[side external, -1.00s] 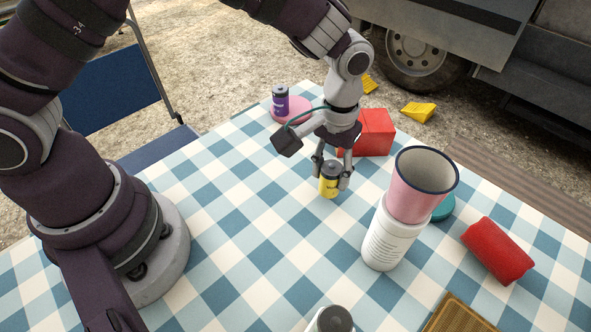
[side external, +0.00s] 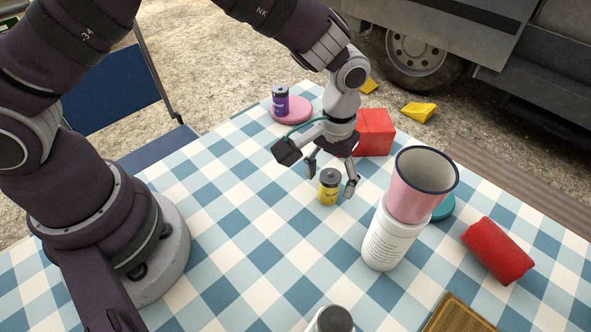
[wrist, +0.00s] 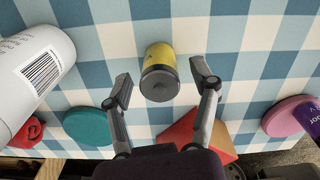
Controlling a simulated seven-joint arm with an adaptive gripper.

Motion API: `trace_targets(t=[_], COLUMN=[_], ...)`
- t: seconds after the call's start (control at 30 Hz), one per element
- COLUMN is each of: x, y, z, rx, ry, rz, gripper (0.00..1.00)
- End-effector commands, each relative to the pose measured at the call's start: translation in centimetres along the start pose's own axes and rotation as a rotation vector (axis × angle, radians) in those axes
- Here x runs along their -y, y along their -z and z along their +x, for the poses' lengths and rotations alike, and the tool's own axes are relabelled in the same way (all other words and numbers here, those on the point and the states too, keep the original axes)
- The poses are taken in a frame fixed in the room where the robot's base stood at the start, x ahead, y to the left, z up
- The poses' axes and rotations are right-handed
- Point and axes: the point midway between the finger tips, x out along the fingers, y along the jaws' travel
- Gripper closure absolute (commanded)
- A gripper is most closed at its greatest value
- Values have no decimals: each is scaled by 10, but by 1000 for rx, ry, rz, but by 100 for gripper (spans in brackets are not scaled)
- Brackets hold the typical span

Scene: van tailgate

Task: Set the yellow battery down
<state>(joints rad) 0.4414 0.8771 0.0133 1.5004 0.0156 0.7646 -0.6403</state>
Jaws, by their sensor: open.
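The yellow battery (side external: 329,189), with a dark grey top, stands upright on the checked tablecloth near the middle of the table. In the wrist view the yellow battery (wrist: 159,70) sits between the spread fingers, with a gap on both sides. My gripper (side external: 332,181) is open around the battery, its fingers apart and not touching it. My gripper also shows in the wrist view (wrist: 161,82), with nothing held.
A pink cup (side external: 422,190) stands on a white bottle (side external: 388,240) right of the battery. A red box (side external: 375,132) is behind my gripper. A purple battery (side external: 281,101) stands on a pink disc (side external: 300,112). A red roll (side external: 497,251) and teal disc (side external: 444,208) lie farther right.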

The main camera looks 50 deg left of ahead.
Motion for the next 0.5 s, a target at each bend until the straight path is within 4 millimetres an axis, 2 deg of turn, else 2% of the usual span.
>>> trace_targets(t=[0.3,0.4,0.5], x=[-1,-1,0], y=[2,1,0], z=[-80,-101,-114], rx=[-8,-6,-3], ry=[-5,-5,-3], rz=[0,0,0], gripper=[39,39,39])
